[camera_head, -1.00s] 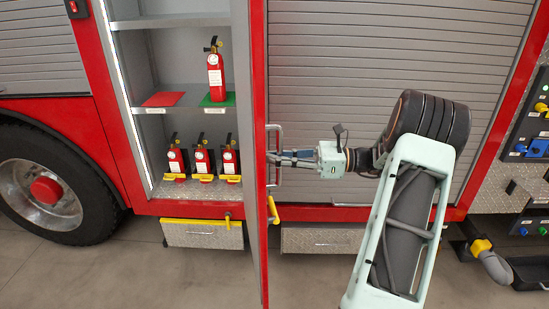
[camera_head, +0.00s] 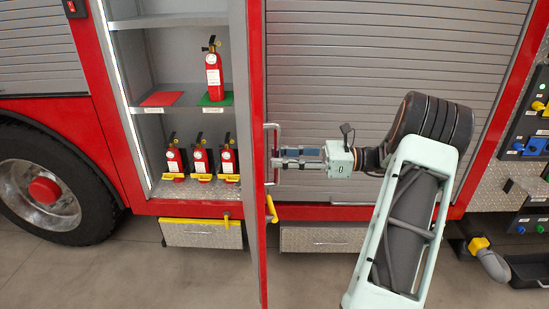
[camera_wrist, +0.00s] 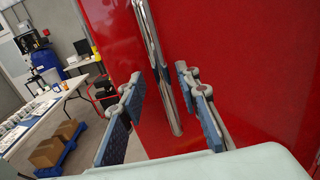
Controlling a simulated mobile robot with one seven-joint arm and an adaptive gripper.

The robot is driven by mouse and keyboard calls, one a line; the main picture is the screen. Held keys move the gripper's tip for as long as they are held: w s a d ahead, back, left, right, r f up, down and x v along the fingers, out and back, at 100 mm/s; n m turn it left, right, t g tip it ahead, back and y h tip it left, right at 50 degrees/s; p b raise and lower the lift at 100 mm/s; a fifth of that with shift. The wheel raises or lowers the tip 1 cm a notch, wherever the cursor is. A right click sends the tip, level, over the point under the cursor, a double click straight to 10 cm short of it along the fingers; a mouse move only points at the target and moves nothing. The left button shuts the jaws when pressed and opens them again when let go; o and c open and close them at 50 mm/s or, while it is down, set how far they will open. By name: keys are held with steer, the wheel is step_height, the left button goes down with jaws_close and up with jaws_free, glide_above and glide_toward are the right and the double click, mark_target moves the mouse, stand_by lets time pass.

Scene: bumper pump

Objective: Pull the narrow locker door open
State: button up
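The narrow locker door (camera_head: 257,150) is red and stands swung open, seen nearly edge-on in the head view. Its upright metal handle (camera_head: 278,150) is on the door's right-hand face. In the wrist view the red door face (camera_wrist: 235,60) fills the right side, and the chrome handle bar (camera_wrist: 158,65) runs down the middle. My gripper (camera_head: 282,162) is at the handle from the right. In the wrist view my gripper (camera_wrist: 160,85) has its fingers spread, with the bar appearing between them; neither finger clearly touches it.
The open locker holds red extinguishers (camera_head: 214,75) on shelves, with a red mat (camera_head: 162,98) and a green mat. A grey roller shutter (camera_head: 390,50) is behind my arm. Open floor lies in front.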

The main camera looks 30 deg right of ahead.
steer(key=v, duration=1)
steer(key=shift+a+f, duration=0.1)
